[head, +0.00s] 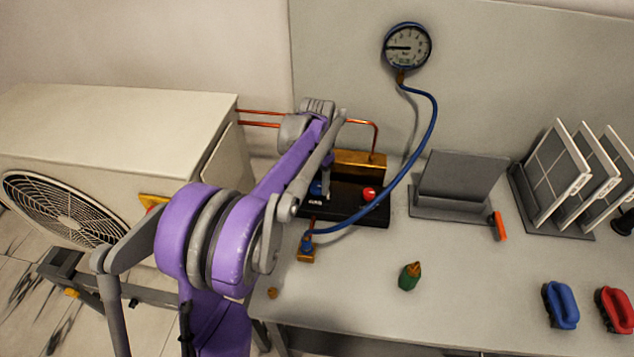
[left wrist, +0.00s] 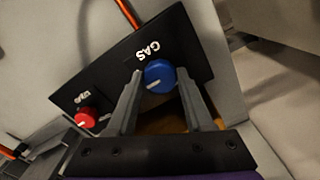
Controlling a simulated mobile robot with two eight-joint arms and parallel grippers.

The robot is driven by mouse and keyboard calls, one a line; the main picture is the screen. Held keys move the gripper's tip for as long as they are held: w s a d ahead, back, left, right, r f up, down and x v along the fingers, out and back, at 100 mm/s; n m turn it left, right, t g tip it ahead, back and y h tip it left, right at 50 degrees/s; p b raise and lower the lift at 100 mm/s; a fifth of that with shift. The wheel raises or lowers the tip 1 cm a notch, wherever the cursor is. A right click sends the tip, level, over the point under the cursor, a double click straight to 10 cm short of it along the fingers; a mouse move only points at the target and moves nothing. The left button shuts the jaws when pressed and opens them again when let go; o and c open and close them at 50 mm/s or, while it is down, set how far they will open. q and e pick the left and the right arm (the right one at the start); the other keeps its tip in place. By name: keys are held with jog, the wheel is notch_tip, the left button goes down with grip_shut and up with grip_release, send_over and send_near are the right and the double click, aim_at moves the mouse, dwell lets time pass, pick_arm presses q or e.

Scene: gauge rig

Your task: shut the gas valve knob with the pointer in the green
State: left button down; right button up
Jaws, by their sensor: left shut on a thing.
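The blue gas knob (left wrist: 160,76) sits on a black panel (left wrist: 195,40) beside the white word GAS. Its white mark points to the lower left in the left wrist view. My left gripper (left wrist: 159,88) is shut on this knob, one finger on each side. In the head view my left gripper (head: 326,172) is over the panel's left part and mostly hides the blue knob (head: 316,188). The round gauge (head: 408,47) hangs on the back wall. My right gripper is not in view.
A red knob (head: 369,194) is on the panel's right. A blue hose (head: 433,125) runs from the gauge past the panel to a brass fitting (head: 306,250). A green, brass-tipped piece (head: 410,276) stands on the bench. Blue (head: 561,305) and red (head: 617,309) handled items lie right.

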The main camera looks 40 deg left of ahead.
aim_at(317, 186)
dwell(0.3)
pick_arm(q)
jog(key=shift+c, duration=1.4)
grip_release()
notch_tip(317, 186, up, 11)
jog(key=shift+p, duration=0.35)
jog(key=shift+f, duration=0.1)
dwell(0.6)
